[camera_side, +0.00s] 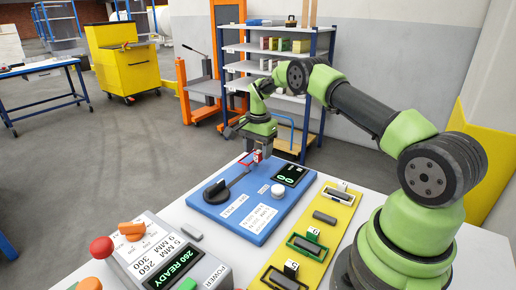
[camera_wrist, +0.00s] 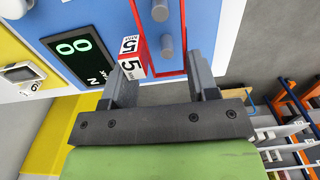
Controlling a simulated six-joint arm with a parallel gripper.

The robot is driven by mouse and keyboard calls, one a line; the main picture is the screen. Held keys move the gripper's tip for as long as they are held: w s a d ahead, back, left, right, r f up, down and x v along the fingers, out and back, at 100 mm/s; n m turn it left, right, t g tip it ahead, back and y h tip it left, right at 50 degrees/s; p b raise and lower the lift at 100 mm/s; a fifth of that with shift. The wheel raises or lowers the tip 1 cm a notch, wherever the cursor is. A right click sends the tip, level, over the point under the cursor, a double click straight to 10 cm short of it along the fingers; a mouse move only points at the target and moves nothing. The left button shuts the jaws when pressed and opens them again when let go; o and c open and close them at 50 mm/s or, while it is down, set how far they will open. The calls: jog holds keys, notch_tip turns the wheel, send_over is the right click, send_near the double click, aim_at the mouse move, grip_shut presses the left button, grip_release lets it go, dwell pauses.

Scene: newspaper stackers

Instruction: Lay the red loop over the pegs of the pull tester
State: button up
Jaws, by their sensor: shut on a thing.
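My gripper (camera_side: 261,146) is low over the far end of the blue pull tester (camera_side: 262,221), shut on the red loop (camera_side: 245,163). In the wrist view, the loop (camera_wrist: 185,38) reaches away from between the fingers (camera_wrist: 160,72). Its red and white block marked 5 MM (camera_wrist: 131,57) is by the left finger. Two grey pegs, one farther off (camera_wrist: 160,10) and one nearer (camera_wrist: 166,46), show inside the loop's outline. I cannot tell whether the loop is around them or above them. The loop's far end is out of the wrist view.
The tester carries a black lever (camera_side: 218,190), a white knob (camera_side: 278,191) and a display (camera_side: 290,174). A yellow board (camera_side: 306,236) with several small parts lies right of it. A grey console (camera_side: 171,258) with a red button stands in front.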

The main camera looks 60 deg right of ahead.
aim_at(258, 166)
jog(key=shift+f, duration=1.75)
jog(key=o, duration=1)
notch_tip(258, 166, up, 17)
jog(key=shift+s, duration=0.1)
dwell(0.3)
